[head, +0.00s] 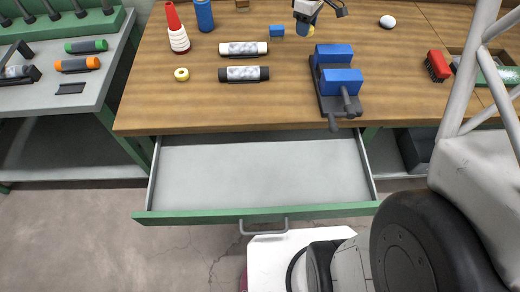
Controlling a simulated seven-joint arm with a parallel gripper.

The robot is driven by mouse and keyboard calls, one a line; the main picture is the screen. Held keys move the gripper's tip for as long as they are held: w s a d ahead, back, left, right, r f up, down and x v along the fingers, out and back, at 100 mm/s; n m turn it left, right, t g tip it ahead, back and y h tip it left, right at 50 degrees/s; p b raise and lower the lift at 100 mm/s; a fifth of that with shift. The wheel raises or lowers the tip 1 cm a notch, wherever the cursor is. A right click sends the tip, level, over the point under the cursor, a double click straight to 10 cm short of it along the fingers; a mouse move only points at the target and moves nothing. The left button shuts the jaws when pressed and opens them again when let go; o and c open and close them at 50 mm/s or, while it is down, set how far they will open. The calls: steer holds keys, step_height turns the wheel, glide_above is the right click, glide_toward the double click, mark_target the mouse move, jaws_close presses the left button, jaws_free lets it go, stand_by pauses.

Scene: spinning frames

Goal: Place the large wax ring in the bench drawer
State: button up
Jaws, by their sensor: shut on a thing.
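My gripper (306,17) is at the top edge of the head view, over the back of the bench. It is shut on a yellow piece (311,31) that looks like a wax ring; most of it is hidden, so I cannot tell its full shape. A blue part shows just beside it. A small yellow ring (181,74) lies flat on the bench at the left. The bench drawer (265,172) is pulled open below the bench's front edge, and its grey floor is empty.
A blue-and-black vise (340,82) stands at the bench's front edge, handle overhanging the drawer's right end. Two cylinders (243,48) (243,73), a blue block (277,31), a red-and-white cone (177,30) and a red brush (438,66) are on the bench (200,105).

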steer(key=shift+m, duration=0.4)
steer(key=s+d, duration=0.2)
steer(key=d, duration=0.1)
steer(key=s+d, duration=0.2)
steer(key=d, duration=0.1)
steer(key=s+d, duration=0.2)
steer(key=d, duration=0.2)
steer(key=shift+f, duration=0.3)
steer(key=s+d+f+m, duration=0.1)
steer(key=s+d, duration=0.7)
steer(key=d, duration=0.1)
steer(key=n, duration=1.2)
glide_above(348, 173)
step_height(348, 173, down, 11)
steer(key=shift+f, duration=0.15)
steer(key=shift+f, duration=2.8)
steer(key=shift+f, duration=2.1)
steer(key=shift+f, duration=0.15)
